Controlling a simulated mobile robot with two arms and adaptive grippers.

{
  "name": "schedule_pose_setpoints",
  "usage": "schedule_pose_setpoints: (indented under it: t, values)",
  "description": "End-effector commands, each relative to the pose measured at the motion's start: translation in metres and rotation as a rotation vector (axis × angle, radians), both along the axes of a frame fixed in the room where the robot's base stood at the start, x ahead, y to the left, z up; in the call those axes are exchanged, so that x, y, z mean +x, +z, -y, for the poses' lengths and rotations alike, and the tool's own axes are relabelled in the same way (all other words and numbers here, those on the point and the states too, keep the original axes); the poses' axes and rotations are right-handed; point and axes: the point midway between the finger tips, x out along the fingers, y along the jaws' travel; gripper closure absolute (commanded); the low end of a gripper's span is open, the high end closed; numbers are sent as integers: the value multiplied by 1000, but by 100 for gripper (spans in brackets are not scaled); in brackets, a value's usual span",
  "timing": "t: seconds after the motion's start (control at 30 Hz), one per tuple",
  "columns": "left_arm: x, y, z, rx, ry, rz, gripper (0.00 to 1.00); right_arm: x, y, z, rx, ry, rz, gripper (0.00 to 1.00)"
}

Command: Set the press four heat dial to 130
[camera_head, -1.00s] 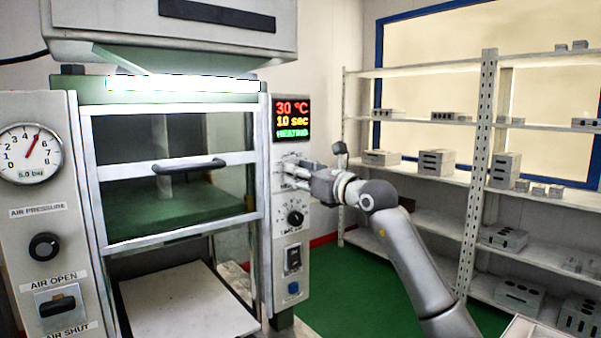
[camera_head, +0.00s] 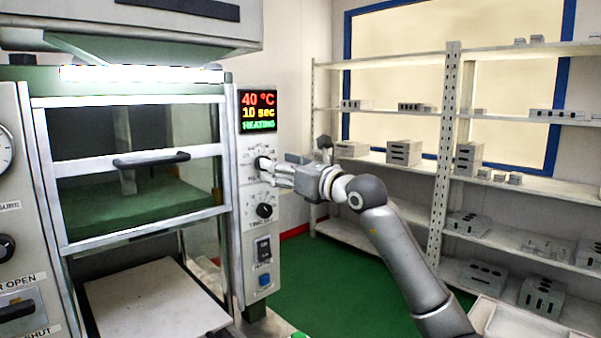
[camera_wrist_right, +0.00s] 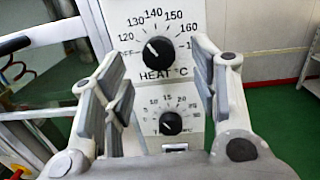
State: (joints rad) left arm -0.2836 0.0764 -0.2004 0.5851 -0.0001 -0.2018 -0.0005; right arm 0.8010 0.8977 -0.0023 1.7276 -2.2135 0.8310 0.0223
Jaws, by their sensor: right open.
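The heat dial (camera_wrist_right: 158,51) is a black knob on a white scale plate marked OFF and 120 to 160. Its pointer mark leans to the upper left, toward the 130 side; the exact value is hard to tell. In the head view the dial (camera_head: 263,163) is partly covered by my right gripper (camera_head: 272,170). In the wrist view my right gripper (camera_wrist_right: 162,75) is open, its fingers to either side of the dial with gaps between. The press display (camera_head: 258,111) reads 40 °C, 10 sec, HEATING. My left gripper is out of view.
Below the heat dial is a timer dial (camera_head: 264,210), then a black switch (camera_head: 264,249) and a blue button (camera_head: 265,280). The press door handle (camera_head: 152,159) is at left. Shelves (camera_head: 449,150) with metal moulds stand at right. Green floor (camera_head: 330,275) lies open between.

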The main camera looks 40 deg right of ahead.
Motion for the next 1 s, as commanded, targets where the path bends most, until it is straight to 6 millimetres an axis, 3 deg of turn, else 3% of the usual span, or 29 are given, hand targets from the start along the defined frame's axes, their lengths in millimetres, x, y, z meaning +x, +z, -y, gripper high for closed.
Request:
schedule_pose_setpoints:
  t: [0.2,0.43,1.0]
  values:
    - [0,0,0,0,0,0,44,-36,-3,4,-2,0,-2,45]
    - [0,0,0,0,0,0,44,-61,-3,6,0,0,0,45]
    - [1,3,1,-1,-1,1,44,-72,-3,7,-1,1,2,45]
